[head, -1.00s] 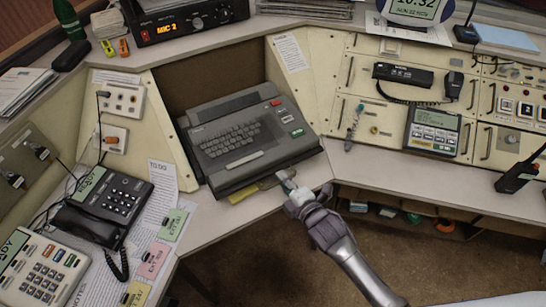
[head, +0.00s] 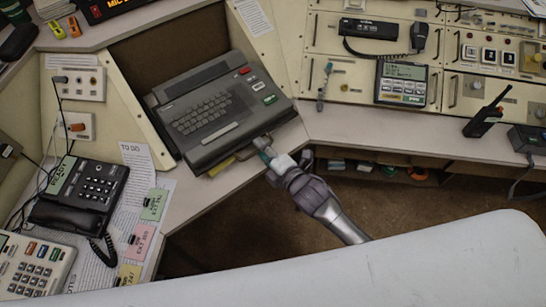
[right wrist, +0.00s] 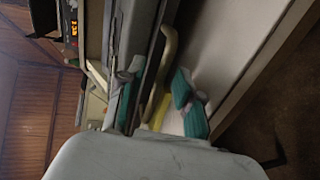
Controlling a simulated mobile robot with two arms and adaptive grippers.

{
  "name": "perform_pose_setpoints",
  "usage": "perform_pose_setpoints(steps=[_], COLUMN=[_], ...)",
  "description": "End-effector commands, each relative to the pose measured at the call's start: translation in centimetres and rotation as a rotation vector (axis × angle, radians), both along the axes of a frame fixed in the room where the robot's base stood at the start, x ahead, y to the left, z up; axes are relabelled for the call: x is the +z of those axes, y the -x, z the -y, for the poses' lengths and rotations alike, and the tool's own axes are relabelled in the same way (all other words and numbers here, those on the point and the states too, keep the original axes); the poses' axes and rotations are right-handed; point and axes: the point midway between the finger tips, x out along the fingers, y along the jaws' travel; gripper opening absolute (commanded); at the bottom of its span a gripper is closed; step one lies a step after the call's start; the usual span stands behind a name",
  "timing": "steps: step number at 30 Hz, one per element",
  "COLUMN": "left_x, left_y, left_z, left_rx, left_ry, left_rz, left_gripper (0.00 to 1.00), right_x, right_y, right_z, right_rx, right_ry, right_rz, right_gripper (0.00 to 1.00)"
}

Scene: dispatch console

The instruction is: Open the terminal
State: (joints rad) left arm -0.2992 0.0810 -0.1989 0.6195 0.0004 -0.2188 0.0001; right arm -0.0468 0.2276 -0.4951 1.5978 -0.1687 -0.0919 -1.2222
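The terminal (head: 222,112) is a dark grey, boxy unit with a keyboard (head: 202,112) and red and green keys at its right. It sits on the corner desk in the head view, and no part of it looks raised. My right gripper (head: 264,148) is at its front edge, right of the middle. In the right wrist view, my right gripper (right wrist: 160,95) has its teal pads apart, with a curved beige bar (right wrist: 164,62) and something yellow (right wrist: 156,108) showing between them. I cannot tell whether the pads touch the terminal. My left gripper is out of view.
A black phone (head: 82,195) and a cream keypad phone (head: 32,265) stand at the left beside colored cards (head: 143,240). A radio panel (head: 403,82) is at the right. A handheld radio (head: 486,115) stands on the right desk. The right desk top is mostly clear.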

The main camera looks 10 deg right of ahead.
Motion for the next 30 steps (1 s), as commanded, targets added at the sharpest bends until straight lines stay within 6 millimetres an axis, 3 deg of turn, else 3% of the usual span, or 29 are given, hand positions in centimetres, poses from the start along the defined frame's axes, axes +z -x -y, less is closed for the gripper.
perform_pose_setpoints(steps=[9,15,21,30], left_x=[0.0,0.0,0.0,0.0], left_y=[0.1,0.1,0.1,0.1], left_z=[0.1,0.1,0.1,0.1], left_rx=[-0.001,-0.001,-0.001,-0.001], left_ry=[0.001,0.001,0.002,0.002], left_rz=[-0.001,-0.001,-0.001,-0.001], left_gripper=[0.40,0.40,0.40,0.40], right_x=[1.2,2.0,2.3,2.3], right_y=[5.8,8.7,9.8,9.8], right_z=[2.9,4.3,4.9,4.9], right_rx=[0.002,0.000,0.000,0.000], right_ry=[0.004,0.003,0.001,0.002], right_rz=[-0.002,-0.001,0.000,0.000], right_gripper=[0.35,0.35,0.35,0.35])
